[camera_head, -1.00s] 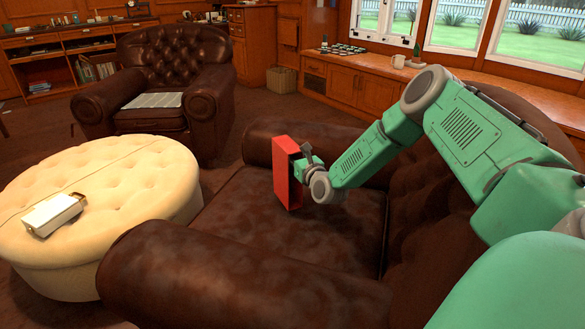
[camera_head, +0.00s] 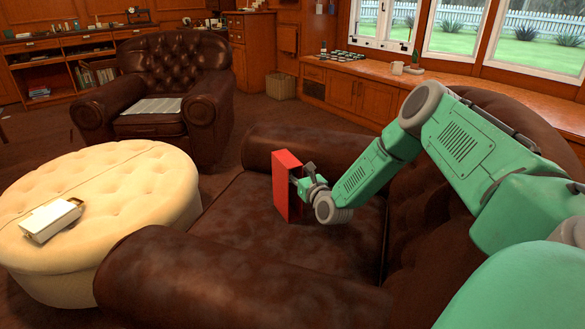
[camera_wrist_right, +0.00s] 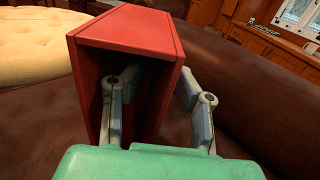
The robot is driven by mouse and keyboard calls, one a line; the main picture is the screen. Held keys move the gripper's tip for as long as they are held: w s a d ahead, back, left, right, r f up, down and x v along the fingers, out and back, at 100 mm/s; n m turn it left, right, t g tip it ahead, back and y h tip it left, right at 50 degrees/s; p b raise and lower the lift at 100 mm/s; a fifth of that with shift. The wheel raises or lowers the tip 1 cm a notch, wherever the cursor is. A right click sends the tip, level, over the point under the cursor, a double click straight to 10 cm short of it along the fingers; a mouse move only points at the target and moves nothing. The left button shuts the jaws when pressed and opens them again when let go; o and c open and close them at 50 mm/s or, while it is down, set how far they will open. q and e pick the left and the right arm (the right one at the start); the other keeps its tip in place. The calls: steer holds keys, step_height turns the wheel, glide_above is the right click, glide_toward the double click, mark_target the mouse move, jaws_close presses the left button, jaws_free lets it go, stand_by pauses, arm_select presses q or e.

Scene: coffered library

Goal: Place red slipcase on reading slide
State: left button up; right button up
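The red slipcase (camera_head: 287,187) is upright over the seat of the near brown leather armchair; I cannot tell whether its base touches the seat. My right gripper (camera_head: 307,184) is at its right side. In the right wrist view the slipcase (camera_wrist_right: 130,32) has its open side towards me. One finger of the right gripper (camera_wrist_right: 155,108) is inside the opening and the other is outside, with the right wall between them. The grip on that wall is partly hidden. My left gripper is not in view. I cannot identify a reading slide for certain.
A cream tufted ottoman (camera_head: 110,185) at left bears a white box (camera_head: 50,219). The near armchair's arms (camera_head: 240,275) flank its seat. A far armchair (camera_head: 160,90) holds a grey sheet (camera_head: 152,105). A wooden window counter (camera_head: 450,84) bears a mug. Open carpet lies between the armchairs.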

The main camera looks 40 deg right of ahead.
steer(key=p+v, duration=0.2)
steer(key=v, duration=0.6)
steer(key=shift+s, duration=0.15)
steer(key=shift+o, duration=1.2)
steer(key=shift+s+a+r, duration=0.15)
steer(key=shift+s, duration=0.25)
steer(key=o, duration=0.7)
steer(key=shift+s+a, duration=0.1)
steer(key=shift+s, duration=0.05)
steer(key=shift+c, duration=0.2)
steer(key=shift+o, duration=0.5)
steer(key=shift+a+r+n, duration=0.1)
steer(key=shift+n, duration=0.3)
steer(key=n+g+y+p, duration=0.1)
steer(key=n+g+p, duration=0.5)
steer(key=n, duration=2.9)
glide_toward(288, 160)
steer(key=shift+t, duration=0.7)
steer(key=x, duration=0.3)
steer(key=f+x, duration=0.1)
steer(key=x, duration=0.3)
steer(key=shift+s+b, duration=0.1)
steer(key=shift+b, duration=0.2)
steer(key=b+x, duration=0.2)
steer(key=x, duration=0.2)
steer(key=shift+d+f, duration=0.2)
steer(key=shift+d, duration=0.1)
steer(key=shift+w, duration=0.3)
